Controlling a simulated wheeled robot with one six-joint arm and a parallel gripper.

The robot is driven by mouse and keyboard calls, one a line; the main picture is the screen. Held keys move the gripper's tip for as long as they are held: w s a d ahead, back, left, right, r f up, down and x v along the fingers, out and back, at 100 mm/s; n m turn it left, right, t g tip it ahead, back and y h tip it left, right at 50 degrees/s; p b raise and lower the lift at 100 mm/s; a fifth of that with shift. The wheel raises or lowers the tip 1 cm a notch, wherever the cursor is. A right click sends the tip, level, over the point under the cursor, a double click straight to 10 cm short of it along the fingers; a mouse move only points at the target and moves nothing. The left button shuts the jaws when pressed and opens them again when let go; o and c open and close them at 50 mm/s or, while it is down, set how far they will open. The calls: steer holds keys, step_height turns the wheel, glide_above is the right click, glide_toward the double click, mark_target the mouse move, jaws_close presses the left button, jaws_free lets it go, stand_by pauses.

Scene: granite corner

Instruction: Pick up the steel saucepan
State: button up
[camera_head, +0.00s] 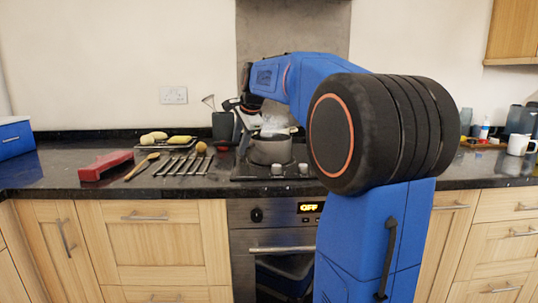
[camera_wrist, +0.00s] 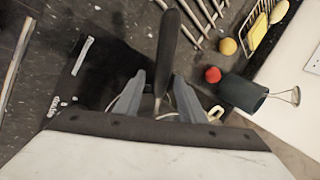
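The steel saucepan (camera_head: 270,149) stands upright on the black hob in the head view, partly covered by my arm. In the wrist view, a long dark handle (camera_wrist: 168,42), seemingly the saucepan's, runs down between the two grey fingers of my gripper (camera_wrist: 158,82). The fingers are apart, with a visible gap on each side of the handle. I cannot tell how far the handle is below the fingertips. The pan's body is mostly hidden behind the gripper housing in the wrist view.
Several utensils (camera_head: 182,165), a wooden spoon (camera_head: 142,166) and a red object (camera_head: 106,165) lie left of the hob. A dark utensil pot (camera_head: 222,126) stands behind, near the wall. A tray with yellow items (camera_head: 165,145) is behind. A white mug (camera_head: 518,144) is far right.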

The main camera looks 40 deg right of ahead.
steer(key=shift+x, duration=2.75)
jaws_close()
steer(key=shift+r, duration=0.2)
